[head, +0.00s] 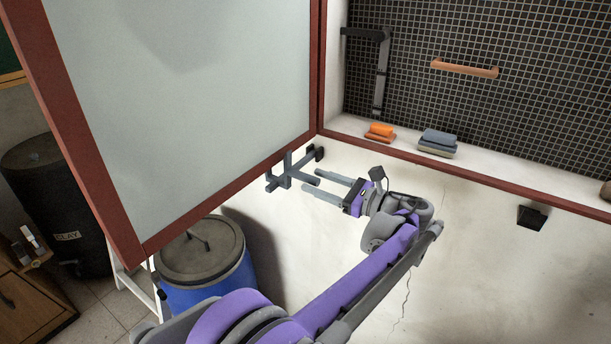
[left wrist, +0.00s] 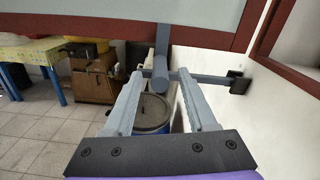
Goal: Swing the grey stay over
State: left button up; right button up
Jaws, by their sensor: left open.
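The grey stay (head: 287,172) is a bar with a cross piece and a round peg, at the lower corner of the open red-framed window sash (head: 105,130). Its dark mount (head: 316,153) is on the white wall. My left gripper (head: 311,181) is open, its fingers pointing at the stay. In the left wrist view, the stay (left wrist: 212,78) runs across beyond the fingers, and its round peg end (left wrist: 160,68) shows between the tips of my left gripper (left wrist: 160,75). I cannot tell whether they touch. My right gripper is not in view.
Orange (head: 381,131) and blue-grey (head: 438,139) sponges or soaps lie on the sill right of the sash. A dark catch (head: 532,216) sits on the wall at right. A lidded blue barrel (head: 205,285) stands below the sash, a black drum (head: 60,200) at left.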

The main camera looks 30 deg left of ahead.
aim_at(289, 171)
pick_arm(q)
jog(key=shift+w+a, duration=0.15)
jog(key=shift+a, duration=1.8)
grip_shut()
